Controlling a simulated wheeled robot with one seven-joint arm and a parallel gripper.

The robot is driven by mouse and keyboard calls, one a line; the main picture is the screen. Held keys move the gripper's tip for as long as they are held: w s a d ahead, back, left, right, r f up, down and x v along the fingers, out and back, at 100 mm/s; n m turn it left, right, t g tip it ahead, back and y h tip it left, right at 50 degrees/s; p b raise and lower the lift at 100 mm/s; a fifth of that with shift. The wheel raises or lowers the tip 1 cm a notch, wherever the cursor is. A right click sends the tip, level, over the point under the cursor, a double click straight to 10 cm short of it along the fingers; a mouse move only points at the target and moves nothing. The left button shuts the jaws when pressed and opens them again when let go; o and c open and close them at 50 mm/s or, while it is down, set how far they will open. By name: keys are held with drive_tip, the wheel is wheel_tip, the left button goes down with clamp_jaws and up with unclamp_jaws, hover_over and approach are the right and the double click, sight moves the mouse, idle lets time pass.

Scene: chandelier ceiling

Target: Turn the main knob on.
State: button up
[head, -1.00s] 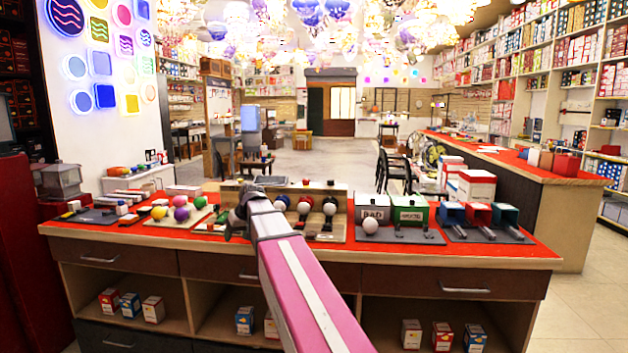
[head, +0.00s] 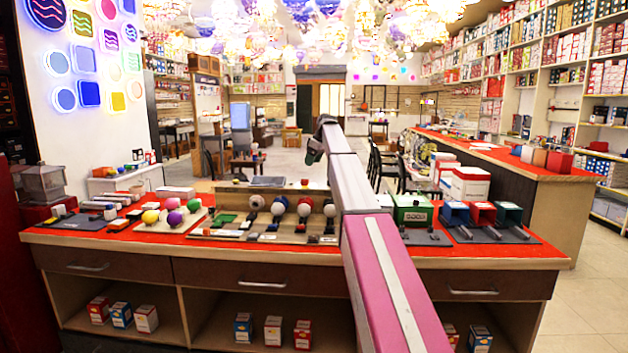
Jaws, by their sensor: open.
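A wooden board (head: 216,226) with an upright back panel lies on the red counter top. Several round bulbs stand in a row on it, one of them a white bulb (head: 329,208). Small dark switch pieces (head: 298,228) sit in front of the bulbs. A small red-topped piece (head: 304,182) shows at the top of the back panel. I cannot tell which part is the main knob. My gripper (head: 314,152) is open and empty, seen above the board's right half and apart from it. My arm hides the counter just right of the board.
Coloured balls on a tray (head: 150,222) lie left of the board. A green box (head: 413,208) and blue and red bins (head: 482,213) stand right of my arm. A side counter (head: 520,170) runs along the right. Low glass chandeliers (head: 310,40) hang above.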

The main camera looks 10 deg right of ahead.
sight(305, 182)
drive_tip(key=x, duration=1)
drive_tip(key=shift+r, duration=0.1)
drive_tip(key=c, duration=0.9)
